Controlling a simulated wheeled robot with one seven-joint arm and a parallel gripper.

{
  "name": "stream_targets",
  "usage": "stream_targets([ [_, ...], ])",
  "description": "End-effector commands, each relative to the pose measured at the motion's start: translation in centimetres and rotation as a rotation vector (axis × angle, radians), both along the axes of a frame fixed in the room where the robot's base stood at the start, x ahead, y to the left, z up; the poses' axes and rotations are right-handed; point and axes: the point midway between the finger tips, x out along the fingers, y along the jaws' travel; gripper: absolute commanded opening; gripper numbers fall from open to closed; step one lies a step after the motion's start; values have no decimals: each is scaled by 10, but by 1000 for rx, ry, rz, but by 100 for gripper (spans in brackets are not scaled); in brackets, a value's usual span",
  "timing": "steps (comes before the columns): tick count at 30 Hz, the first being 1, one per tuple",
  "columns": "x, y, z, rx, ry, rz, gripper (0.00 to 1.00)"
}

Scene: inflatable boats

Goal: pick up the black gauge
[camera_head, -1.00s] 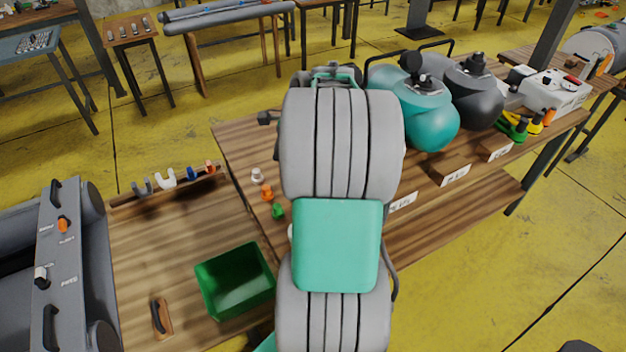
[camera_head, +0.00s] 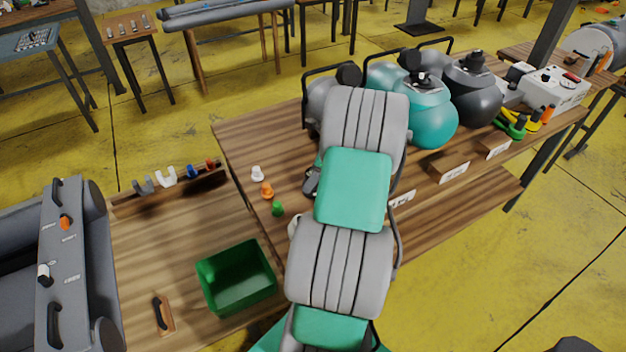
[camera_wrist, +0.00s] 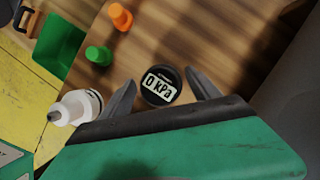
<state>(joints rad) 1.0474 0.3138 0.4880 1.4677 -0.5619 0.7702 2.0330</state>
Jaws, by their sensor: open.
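The black gauge (camera_wrist: 161,88) is a small round disc with a white label reading "0 kPa". In the wrist view it sits over the wooden table between the two fingers of my gripper (camera_wrist: 160,77). The fingers are spread on either side of it, with visible gaps. I cannot tell how far below the fingertips the gauge is. In the head view my arm covers most of this spot, and I cannot make out the gauge there.
An orange fitting (camera_wrist: 120,16) and a green fitting (camera_wrist: 98,55) stand near the gauge. A white bottle (camera_wrist: 78,106) is close to the left finger. A green bin (camera_head: 236,278) is at the left. Teal and dark tanks (camera_head: 473,90) stand at the table's back.

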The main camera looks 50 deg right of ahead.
Motion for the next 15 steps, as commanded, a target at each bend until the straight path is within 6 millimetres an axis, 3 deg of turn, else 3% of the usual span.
stream_targets([
  [15,0,0,0,0,0,0,33],
])
